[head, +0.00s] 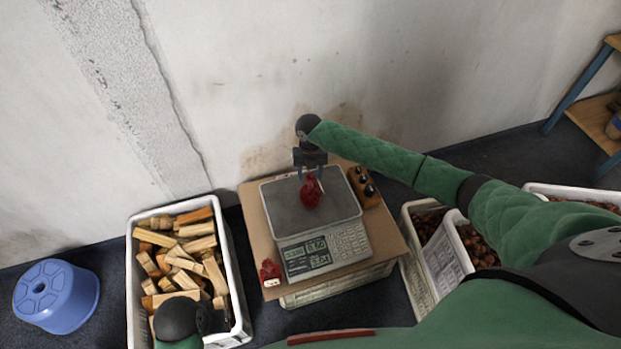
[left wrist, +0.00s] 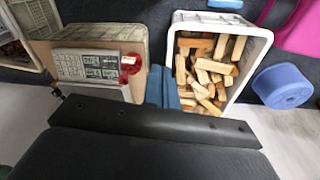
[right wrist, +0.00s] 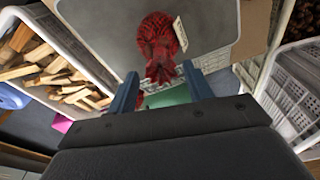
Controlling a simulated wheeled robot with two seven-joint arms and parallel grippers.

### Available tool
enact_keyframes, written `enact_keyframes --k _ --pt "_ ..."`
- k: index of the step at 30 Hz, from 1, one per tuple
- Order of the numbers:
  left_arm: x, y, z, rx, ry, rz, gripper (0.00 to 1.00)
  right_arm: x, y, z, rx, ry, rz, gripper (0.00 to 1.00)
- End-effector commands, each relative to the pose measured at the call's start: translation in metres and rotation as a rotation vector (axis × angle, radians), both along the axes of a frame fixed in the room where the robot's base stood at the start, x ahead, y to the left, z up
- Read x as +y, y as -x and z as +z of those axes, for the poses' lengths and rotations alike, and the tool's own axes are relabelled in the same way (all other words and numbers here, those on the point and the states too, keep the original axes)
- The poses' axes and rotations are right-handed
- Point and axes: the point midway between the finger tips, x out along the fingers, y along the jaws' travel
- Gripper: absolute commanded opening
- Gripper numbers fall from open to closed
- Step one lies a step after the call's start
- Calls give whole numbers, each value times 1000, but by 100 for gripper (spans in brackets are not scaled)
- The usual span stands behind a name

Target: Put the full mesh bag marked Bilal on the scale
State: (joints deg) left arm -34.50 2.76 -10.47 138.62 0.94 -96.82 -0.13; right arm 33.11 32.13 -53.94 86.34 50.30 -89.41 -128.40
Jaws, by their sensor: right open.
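A full red mesh bag (head: 311,192) sits on the grey pan of the scale (head: 341,212). In the right wrist view the bag (right wrist: 155,32) carries a pale tag (right wrist: 180,33); its name cannot be read. My right gripper (head: 311,178) is open above the pan, its blue fingers apart on either side of the bag's gathered neck. It also shows in the right wrist view (right wrist: 160,72). My left gripper (left wrist: 161,78) is shut and empty, over the edge of the wood crate. A second, smaller-looking red bag (head: 269,272) lies beside the scale's front left corner.
The scale stands on cardboard (head: 258,222) over a crate. A white crate of wood pieces (head: 133,290) stands left, with a blue stool (head: 56,295) beyond it. Crates of chestnuts (head: 429,222) stand right. An orange box with black knobs (head: 364,187) sits beside the pan. The wall is close behind.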

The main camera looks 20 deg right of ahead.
Motion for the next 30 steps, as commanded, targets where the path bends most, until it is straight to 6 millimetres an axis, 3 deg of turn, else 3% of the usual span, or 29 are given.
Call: enact_keyframes --k 1,2,9,16,20,23,30 --pt "1 0 18 -24 5 1 0 -1 -2 9 -2 0 0 51" --pt "0 0 19 -32 8 -1 0 -1 -3 15 -2 0 0 51" --pt "-7 -2 5 -44 25 -6 0 -2 -8 60 -1 0 0 51" --pt "-17 -5 0 -63 43 -17 0 -2 -10 85 1 -1 0 51" --pt "-18 -6 -2 -62 45 -18 0 2 -7 87 1 -3 -12 51" --pt "-18 -6 -3 -63 44 -18 0 17 7 79 -1 -12 -54 51" --pt "-16 -7 -3 -63 42 -16 0 75 68 53 -10 -58 -304 51"
